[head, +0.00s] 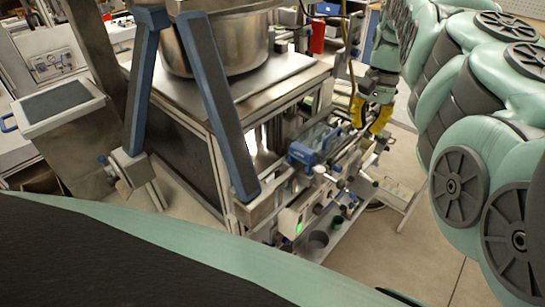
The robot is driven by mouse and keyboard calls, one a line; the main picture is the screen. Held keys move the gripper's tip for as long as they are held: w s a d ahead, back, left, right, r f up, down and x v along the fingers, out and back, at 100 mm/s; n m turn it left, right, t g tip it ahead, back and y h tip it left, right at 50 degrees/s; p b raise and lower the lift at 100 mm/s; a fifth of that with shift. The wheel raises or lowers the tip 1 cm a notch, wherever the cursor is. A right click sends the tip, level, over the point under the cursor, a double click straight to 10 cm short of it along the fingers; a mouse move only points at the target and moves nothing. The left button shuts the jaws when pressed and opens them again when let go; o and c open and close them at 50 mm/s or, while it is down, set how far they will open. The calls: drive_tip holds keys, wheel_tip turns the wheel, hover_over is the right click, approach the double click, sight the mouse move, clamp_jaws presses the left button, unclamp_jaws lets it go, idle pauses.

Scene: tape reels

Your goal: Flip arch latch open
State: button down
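My gripper (368,122) hangs from my green arm at the upper right, with its two yellow fingers pointing down. A gap shows between the fingers, and I see nothing held in it. It is over the far end of a metal rail assembly (335,165) on the side of the steel machine. A blue clamp-like part (302,154) sits on that assembly, left of my gripper. I cannot tell for sure which part is the arch latch, or whether my fingers touch anything. The fingertips are small and partly merge with the metal behind.
A steel pot (222,42) stands on the machine's top (262,84). Two tall blue-and-grey bars (220,105) rise in front of it. A grey bin-like unit (62,112) stands at left. A low shelf with dark cups (318,239) is below the rail. Open floor shows at right.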

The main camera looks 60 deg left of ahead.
sight(328, 177)
drive_tip(key=s+d+f+p, duration=0.2)
drive_tip(key=s+f+p, duration=0.3)
drive_tip(key=f+p, duration=0.4)
drive_tip(key=shift+s+d+f, duration=0.25)
drive_tip(key=shift+s+f, duration=0.05)
drive_tip(key=shift+f, duration=0.05)
idle(0.3)
drive_tip(key=shift+d+p, duration=0.1)
drive_tip(key=shift+p, duration=0.2)
